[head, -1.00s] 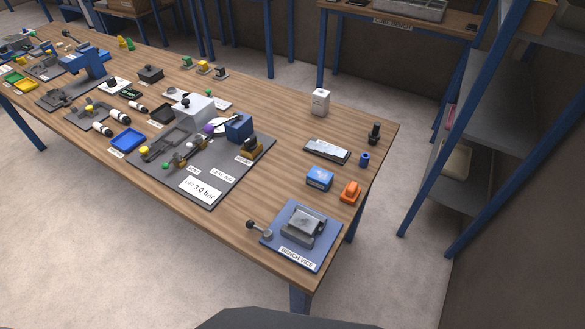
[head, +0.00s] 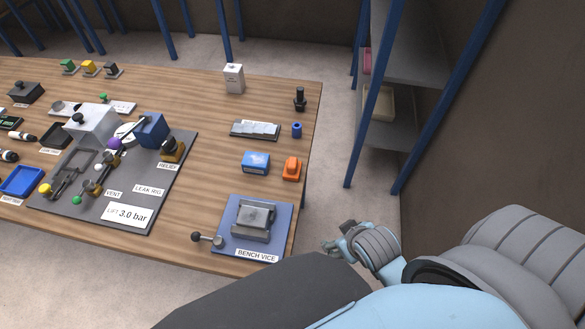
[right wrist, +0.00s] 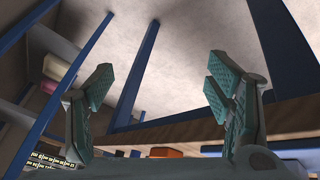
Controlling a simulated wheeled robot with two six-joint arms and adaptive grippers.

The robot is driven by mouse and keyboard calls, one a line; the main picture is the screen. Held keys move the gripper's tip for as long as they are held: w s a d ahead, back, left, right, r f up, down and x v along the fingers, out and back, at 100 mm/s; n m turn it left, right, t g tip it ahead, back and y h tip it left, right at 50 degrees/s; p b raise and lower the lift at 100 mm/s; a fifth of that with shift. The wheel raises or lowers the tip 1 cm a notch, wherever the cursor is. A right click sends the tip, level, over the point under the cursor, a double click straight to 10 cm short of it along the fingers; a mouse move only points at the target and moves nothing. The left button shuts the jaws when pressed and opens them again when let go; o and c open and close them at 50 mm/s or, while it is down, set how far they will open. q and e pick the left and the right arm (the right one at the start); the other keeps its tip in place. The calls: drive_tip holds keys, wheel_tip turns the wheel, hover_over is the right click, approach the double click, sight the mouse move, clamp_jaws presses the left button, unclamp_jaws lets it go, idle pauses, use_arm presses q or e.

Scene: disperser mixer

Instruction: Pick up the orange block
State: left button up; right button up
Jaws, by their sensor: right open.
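The orange block (head: 291,168) stands near the right edge of the wooden table, right of a blue box and beyond the bench vice. My right gripper (head: 337,240) is off the table's right edge, nearer to me than the block and apart from it. In the right wrist view its two teal-padded fingers (right wrist: 160,85) are spread wide with nothing between them. A small orange patch (right wrist: 165,152), likely the block, shows low between them at the table edge. My left gripper is not in view.
The bench vice (head: 253,220) on its blue plate is at the table's near right corner. The blue box (head: 256,163) sits close left of the block, with a blue cylinder (head: 297,130) behind. A blue-legged shelf (head: 398,95) stands right of the table.

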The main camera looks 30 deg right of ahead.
drive_tip(key=w+d+r+n+t+h, duration=0.25)
drive_tip(key=w+r+t, duration=0.25)
drive_tip(key=w+r, duration=0.4)
drive_tip(key=w+d+r+n+t+h, duration=0.1)
drive_tip(key=w+d+r+n+t, duration=0.15)
drive_tip(key=w+r+t, duration=0.55)
drive_tip(key=w+a+r+n+t+y, duration=0.25)
drive_tip(key=r+n, duration=0.25)
drive_tip(key=r, duration=0.4)
drive_tip(key=w+a+r+n+t+y, duration=0.25)
drive_tip(key=r+n, duration=0.25)
drive_tip(key=r, duration=0.3)
drive_tip(key=a+r+n+g+y, duration=0.3)
drive_tip(key=a+n+y, duration=0.5)
drive_tip(key=n+y, duration=0.5)
drive_tip(key=n+g+h, duration=0.9)
drive_tip(key=n+g, duration=0.8)
approach(294, 162)
drive_tip(key=x, duration=1.1)
drive_tip(key=shift+a+f+p, duration=0.1)
drive_tip(key=shift+f+p, duration=0.1)
drive_tip(key=shift+p, duration=0.1)
drive_tip(key=c, duration=1.3)
